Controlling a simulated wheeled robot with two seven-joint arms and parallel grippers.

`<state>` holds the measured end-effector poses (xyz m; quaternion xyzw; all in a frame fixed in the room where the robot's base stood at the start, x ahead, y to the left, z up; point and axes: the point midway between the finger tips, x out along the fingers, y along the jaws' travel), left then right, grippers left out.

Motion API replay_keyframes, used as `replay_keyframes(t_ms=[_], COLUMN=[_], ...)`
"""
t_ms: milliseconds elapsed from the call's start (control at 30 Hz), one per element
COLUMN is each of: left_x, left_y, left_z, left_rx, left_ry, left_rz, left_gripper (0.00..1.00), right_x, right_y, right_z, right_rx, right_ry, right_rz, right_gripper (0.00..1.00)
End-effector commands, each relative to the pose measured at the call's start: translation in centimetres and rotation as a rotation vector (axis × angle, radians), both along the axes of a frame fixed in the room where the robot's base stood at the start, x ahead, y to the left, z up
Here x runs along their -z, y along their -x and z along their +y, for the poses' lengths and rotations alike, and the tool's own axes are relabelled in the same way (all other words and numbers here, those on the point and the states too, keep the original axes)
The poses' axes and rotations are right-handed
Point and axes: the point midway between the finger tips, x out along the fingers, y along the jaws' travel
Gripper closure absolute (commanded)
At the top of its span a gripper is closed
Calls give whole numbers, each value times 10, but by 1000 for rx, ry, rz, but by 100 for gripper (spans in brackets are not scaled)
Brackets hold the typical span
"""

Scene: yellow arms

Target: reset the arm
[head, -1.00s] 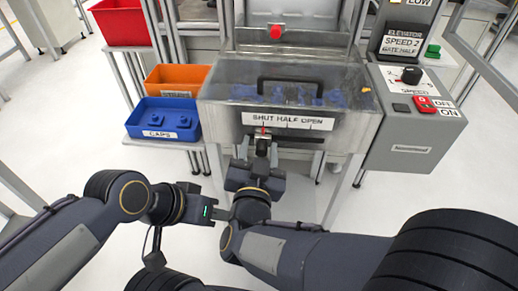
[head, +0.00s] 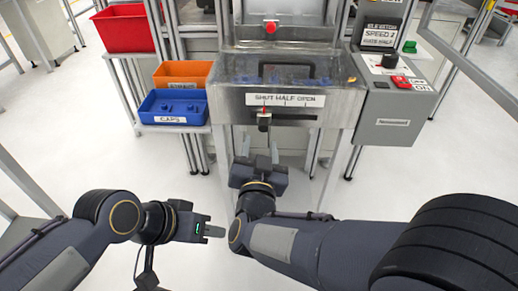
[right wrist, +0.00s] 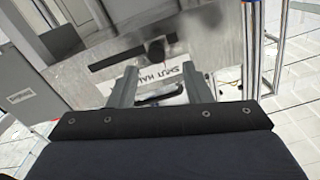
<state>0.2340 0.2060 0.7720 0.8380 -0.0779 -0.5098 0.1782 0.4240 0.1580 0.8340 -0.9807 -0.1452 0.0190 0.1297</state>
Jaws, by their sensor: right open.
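My right gripper (head: 260,148) is open and empty, with its two fingers pointing up toward the machine's front. It is apart from the black gate lever (head: 264,122), which sits at the left, "SHUT" end of its slot under the "SHUT HALF OPEN" label (head: 285,100). In the right wrist view the open fingers (right wrist: 160,86) have nothing between them in their grip, and the lever (right wrist: 157,51) shows beyond them. My left gripper (head: 215,231) is seen from the side at lower left, near my right forearm. Its opening cannot be made out.
A clear-lidded hopper (head: 325,70) with blue pieces stands ahead. The grey control box (head: 395,118) is at its right. A blue CAPS bin (head: 172,108), an orange bin (head: 183,73) and a red bin (head: 122,30) are at left. The floor before the machine is clear.

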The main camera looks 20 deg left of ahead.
Motion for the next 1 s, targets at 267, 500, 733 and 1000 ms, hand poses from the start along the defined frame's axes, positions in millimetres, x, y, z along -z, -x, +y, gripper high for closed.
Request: replay_keyframes(t_ms=[267,500,733,1000], left_x=[0,0,0,0], left_y=[0,0,0,0], left_z=[0,0,0,0], left_rx=[0,0,0,0], left_ry=[0,0,0,0], left_rz=[0,0,0,0], left_gripper=[64,64,64,64], right_x=[-1,-13,-21,6], right_y=[-1,-33,-17,74], right_z=[-2,-62,-177,-290], right_rx=[0,-68,-199,-209], right_ry=[-3,-99,-178,-105], right_rz=[6,218,490,741], right_gripper=[55,55,55,55])
